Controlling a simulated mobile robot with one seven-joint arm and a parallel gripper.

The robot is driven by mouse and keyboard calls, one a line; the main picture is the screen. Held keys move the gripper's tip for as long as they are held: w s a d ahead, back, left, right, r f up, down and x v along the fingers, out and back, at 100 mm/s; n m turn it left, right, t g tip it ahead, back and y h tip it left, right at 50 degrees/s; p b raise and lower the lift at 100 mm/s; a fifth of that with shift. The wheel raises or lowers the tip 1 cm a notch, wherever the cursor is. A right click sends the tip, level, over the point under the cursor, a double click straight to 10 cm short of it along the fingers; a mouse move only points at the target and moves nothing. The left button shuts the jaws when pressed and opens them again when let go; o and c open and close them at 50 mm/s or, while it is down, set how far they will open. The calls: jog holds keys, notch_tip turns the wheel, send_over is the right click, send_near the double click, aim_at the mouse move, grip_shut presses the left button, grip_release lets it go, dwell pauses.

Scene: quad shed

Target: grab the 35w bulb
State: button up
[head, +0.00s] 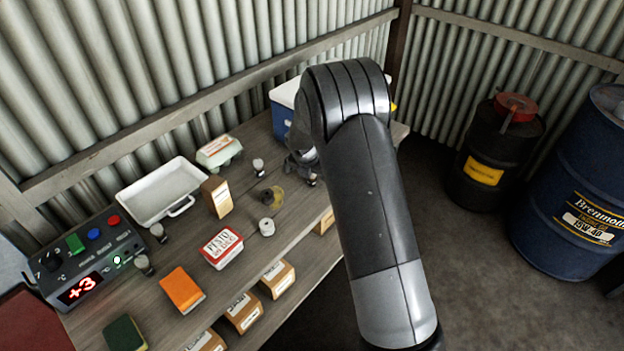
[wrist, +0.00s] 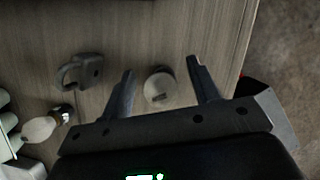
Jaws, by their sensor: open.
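A small round pale-grey object (wrist: 159,88), seen end-on with a dark mark on it, stands between the open fingers of my gripper (wrist: 160,67) in the wrist view. In the head view my gripper (head: 303,158) is low over the bench's right part, partly hidden by my arm. Another bulb (wrist: 44,126) lies at the left in the wrist view.
A grey hooked piece (wrist: 85,70) lies left of the fingers in the wrist view. The bench (head: 228,285) also holds a white tray (head: 150,206), a red-white tin (head: 222,248), an orange block (head: 182,290) and a blue cooler (head: 281,122). Drums (head: 570,190) stand right.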

jog(key=shift+w+f, duration=0.2)
jog(key=shift+f, duration=0.25)
jog(key=shift+d, duration=0.1)
jog(key=shift+c, duration=0.6)
jog(key=c, duration=1)
jog(key=shift+o, duration=0.2)
jog(key=shift+r, duration=0.15)
